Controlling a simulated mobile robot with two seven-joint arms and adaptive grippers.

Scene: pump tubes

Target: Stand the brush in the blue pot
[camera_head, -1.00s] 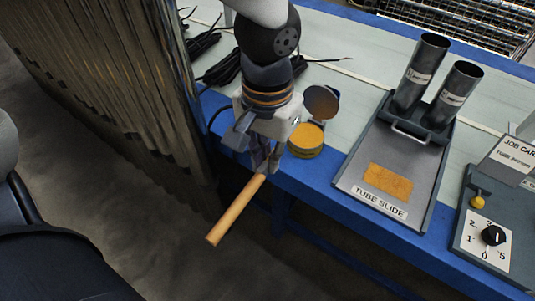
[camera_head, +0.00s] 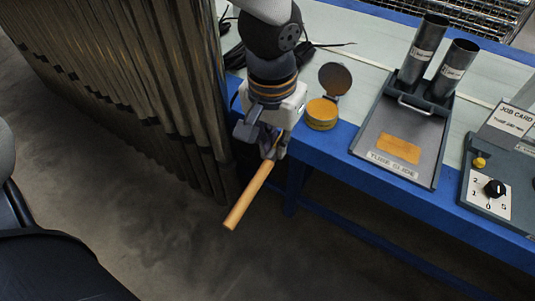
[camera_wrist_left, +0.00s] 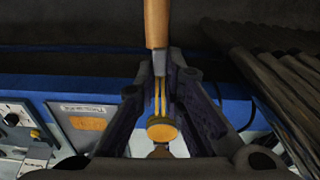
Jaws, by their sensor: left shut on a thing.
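My left gripper (camera_head: 272,152) is shut on the brush and holds it in the air just in front of the table's front edge. The brush's wooden handle (camera_head: 248,195) points down and left, away from the table. I cannot make out a blue pot in either view. My right gripper is not in view.
The blue-edged table (camera_head: 370,188) holds a tube slide (camera_head: 368,139) with two upright metal tubes, and a dial panel (camera_head: 491,188). Black cables (camera_head: 236,57) lie behind my arm. A stack of long tubes or slats (camera_head: 150,90) stands close on the left. The floor in front is clear.

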